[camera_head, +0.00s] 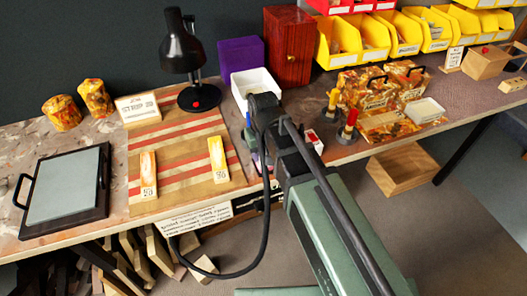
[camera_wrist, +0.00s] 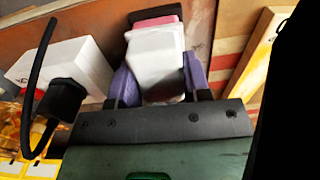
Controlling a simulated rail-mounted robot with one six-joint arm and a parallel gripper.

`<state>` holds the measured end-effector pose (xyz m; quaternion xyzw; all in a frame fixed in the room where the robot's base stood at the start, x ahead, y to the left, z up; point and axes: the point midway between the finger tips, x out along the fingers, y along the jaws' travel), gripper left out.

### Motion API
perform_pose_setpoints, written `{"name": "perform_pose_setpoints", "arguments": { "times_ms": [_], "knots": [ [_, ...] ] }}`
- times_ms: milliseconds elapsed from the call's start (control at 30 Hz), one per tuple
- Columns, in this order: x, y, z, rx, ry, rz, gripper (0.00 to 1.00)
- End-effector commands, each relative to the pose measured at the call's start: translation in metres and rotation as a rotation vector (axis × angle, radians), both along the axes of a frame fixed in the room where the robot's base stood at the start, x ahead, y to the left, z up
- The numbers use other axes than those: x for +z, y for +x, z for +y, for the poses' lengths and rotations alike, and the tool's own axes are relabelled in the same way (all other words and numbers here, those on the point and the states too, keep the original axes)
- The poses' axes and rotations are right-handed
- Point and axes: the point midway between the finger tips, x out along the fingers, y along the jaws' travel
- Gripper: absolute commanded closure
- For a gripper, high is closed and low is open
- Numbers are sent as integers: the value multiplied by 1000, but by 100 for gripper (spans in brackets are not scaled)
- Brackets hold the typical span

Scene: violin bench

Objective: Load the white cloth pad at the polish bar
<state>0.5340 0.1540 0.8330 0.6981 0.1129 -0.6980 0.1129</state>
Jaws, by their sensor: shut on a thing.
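In the wrist view my gripper (camera_wrist: 160,78) has purple fingers shut on a white, soft-edged block, the white cloth pad (camera_wrist: 157,52). A pink block (camera_wrist: 156,17), which looks like the polish bar, shows just beyond the pad's far end. The pad overlaps it in this view, and I cannot tell whether they touch. In the head view my arm hides most of the gripper, the pad and the pink block, at the bench's front edge.
A white box (camera_wrist: 62,68) lies left of the gripper in the wrist view. In the head view a white bin (camera_head: 254,92), black lamp (camera_head: 183,50) and striped board (camera_head: 180,165) stand close by. Red and yellow-handled tools (camera_head: 349,125) stand to the right.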

Motion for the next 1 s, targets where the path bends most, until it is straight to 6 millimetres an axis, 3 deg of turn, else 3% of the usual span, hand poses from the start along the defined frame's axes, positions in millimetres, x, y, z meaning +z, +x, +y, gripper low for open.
{"name": "perform_pose_setpoints", "arguments": {
  "times_ms": [1000],
  "knots": [
    [-9, 0, 0, 0, 0, 0, 75]
  ]
}}
